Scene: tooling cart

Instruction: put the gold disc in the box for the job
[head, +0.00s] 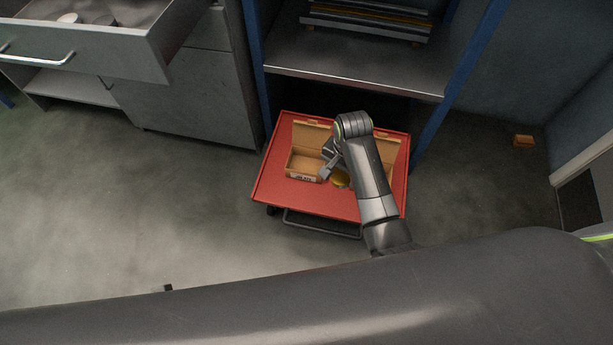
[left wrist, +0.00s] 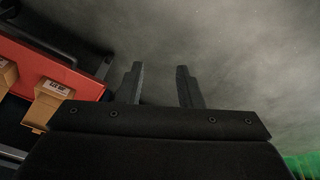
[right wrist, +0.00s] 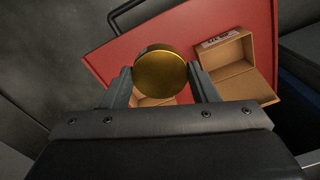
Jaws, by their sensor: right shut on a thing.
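My right gripper (right wrist: 160,82) is shut on the gold disc (right wrist: 160,70), which sits between its fingertips over the red cart top. In the head view the disc (head: 341,180) shows partly beneath my right arm, right of an open cardboard box (head: 304,163). That box has a white label on its near side, too small to read surely. It also shows at right in the right wrist view (right wrist: 232,62). A second cardboard box (head: 386,150) is mostly hidden behind my right arm. My left gripper (left wrist: 158,85) is open and empty above the floor.
The red cart (head: 272,185) has a handle (head: 322,227) on its near side. A shelf rack with blue posts (head: 431,125) stands behind it. A grey cabinet with an open drawer (head: 90,50) is at left. A small orange-brown block (head: 523,141) lies at right.

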